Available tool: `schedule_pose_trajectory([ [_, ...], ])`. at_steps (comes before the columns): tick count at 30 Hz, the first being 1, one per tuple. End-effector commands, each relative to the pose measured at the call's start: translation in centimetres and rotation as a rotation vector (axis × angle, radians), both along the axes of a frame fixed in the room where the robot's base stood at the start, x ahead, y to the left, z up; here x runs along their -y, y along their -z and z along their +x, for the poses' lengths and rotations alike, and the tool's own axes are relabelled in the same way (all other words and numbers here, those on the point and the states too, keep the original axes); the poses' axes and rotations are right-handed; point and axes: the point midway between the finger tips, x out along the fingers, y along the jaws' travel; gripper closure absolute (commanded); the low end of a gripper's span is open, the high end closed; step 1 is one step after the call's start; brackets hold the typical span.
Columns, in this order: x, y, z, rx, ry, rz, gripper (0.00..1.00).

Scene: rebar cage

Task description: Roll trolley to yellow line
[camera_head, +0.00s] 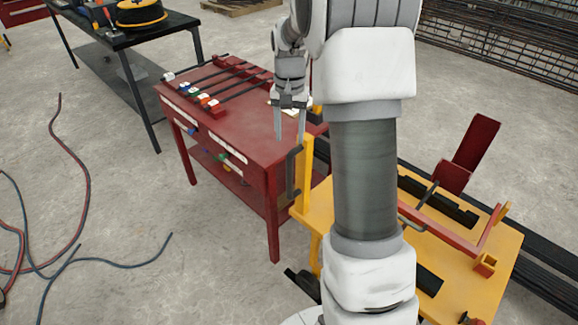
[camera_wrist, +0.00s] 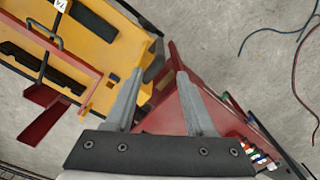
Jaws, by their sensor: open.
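A yellow trolley (camera_head: 455,268) with a flat top, black slotted bars and a red clamp frame stands at the lower right, partly hidden behind my arm. Its left edge has an upright yellow post (camera_head: 306,165) with a dark vertical bar (camera_head: 292,175) beside it. My gripper (camera_head: 289,136) is open and empty, its fingers pointing down just above that bar, over the near right corner of the red table. In the wrist view the yellow trolley (camera_wrist: 98,48) lies left of my gripper (camera_wrist: 161,76). No yellow line shows in either view.
A red table (camera_head: 260,145) with dark rods in coloured holders stands close left of the trolley. A black bench (camera_head: 120,50) is behind it. Cables (camera_head: 85,190) lie on the floor at left. Rebar mesh (camera_head: 500,45) and long dark bars (camera_head: 545,280) lie at right.

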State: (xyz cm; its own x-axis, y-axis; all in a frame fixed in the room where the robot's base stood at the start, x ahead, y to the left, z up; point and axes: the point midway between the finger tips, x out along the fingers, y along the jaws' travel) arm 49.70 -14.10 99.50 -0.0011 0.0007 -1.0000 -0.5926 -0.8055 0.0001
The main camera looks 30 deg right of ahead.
Motion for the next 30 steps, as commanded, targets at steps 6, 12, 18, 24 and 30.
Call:
schedule_pose_trajectory([
  [6,0.0,5.2,-0.1,-0.003,0.0,0.001,0.45],
  [12,0.0,8.8,-0.1,-0.001,-0.001,0.0,0.45],
  [18,0.0,10.8,0.0,0.0,-0.001,0.0,0.45],
  [24,0.0,11.3,0.0,0.001,-0.001,-0.001,0.45],
  [30,0.0,11.2,0.0,0.001,-0.001,-0.001,0.53],
])
